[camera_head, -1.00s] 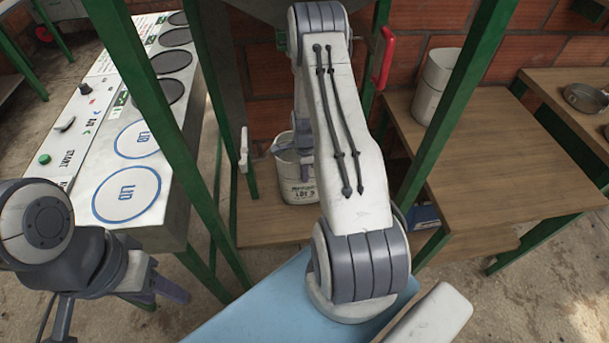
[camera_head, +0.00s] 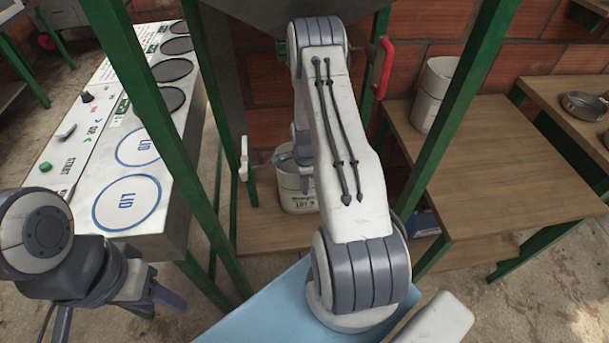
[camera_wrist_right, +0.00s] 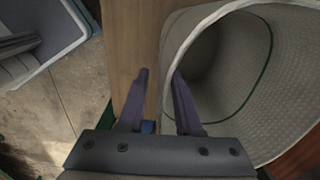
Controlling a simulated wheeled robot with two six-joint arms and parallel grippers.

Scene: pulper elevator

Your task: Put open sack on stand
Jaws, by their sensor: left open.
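A pale open sack (camera_head: 297,190) marked "LOT 3" stands upright on a low wooden platform (camera_head: 262,232) inside the green frame. Its wide mouth (camera_wrist_right: 225,70) fills the right of the right wrist view. My right gripper (camera_wrist_right: 162,88) is at the rim of this sack. Its fingers are apart, one inside the mouth and one outside, with the sack wall between them. In the head view my right arm hides part of the sack and gripper. My left gripper (camera_head: 162,302) is open and empty at the lower left, away from the sack. I cannot tell which surface is the stand.
Another pale container (camera_head: 434,95) stands on the wooden table (camera_head: 490,165) at right, whose near part is clear. Green posts (camera_head: 450,110) stand on both sides of my right arm. A white panel (camera_head: 65,135) with lids is at left.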

